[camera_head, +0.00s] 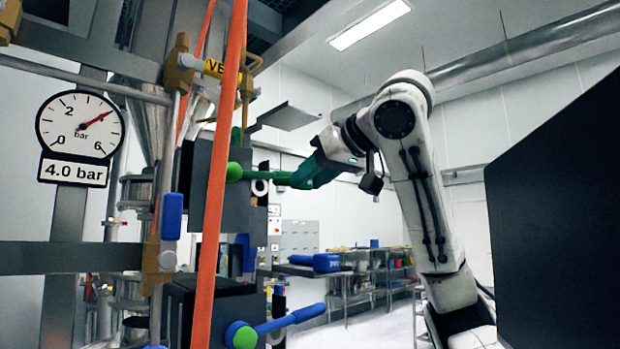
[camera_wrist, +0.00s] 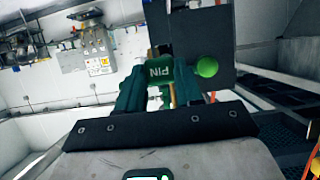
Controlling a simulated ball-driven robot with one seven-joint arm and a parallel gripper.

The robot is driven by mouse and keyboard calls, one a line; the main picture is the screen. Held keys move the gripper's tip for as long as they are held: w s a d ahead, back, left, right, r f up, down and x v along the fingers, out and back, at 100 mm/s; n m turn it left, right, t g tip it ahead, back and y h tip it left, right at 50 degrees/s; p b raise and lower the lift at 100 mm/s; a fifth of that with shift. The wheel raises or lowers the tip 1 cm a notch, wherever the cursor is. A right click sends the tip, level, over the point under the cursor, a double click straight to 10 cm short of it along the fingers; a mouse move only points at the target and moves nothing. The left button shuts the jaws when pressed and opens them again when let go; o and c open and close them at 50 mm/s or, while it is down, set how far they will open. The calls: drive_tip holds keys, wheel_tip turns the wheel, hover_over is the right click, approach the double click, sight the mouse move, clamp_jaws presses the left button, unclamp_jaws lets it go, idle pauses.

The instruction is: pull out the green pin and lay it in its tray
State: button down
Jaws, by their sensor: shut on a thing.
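The green pin (camera_wrist: 160,70) shows in the wrist view as a green block lettered "PIN" between the two fingers of my gripper (camera_wrist: 162,92). The fingers are shut on it. In the head view my gripper (camera_head: 298,178) reaches left towards a dark plate of the sifter, and a green rod with a round green knob (camera_head: 234,172) extends from the fingers to the plate. The knob also shows in the wrist view (camera_wrist: 207,67), right of the lettered block. I cannot tell whether the pin is still seated. I cannot make out its tray for certain.
A grey flat shelf (camera_head: 287,117) sticks out above my gripper. A blue lever (camera_head: 290,319) juts out below. An orange upright (camera_head: 216,175) stands in front of the machine. A pressure gauge (camera_head: 80,124) is at left. A large dark panel (camera_head: 560,190) fills the right.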

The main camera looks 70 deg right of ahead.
drive_tip(key=shift+s+a+b, duration=0.25)
drive_tip(key=shift+s+a, duration=0.2)
drive_tip(key=shift+s, duration=0.3)
drive_tip(key=shift+s+a+b, duration=0.2)
drive_tip(key=shift+s+a, duration=0.3)
drive_tip(key=shift+s, duration=0.25)
drive_tip(key=shift+s+a+b, duration=0.25)
drive_tip(key=shift+s+a, duration=0.2)
drive_tip(key=shift+s, duration=0.3)
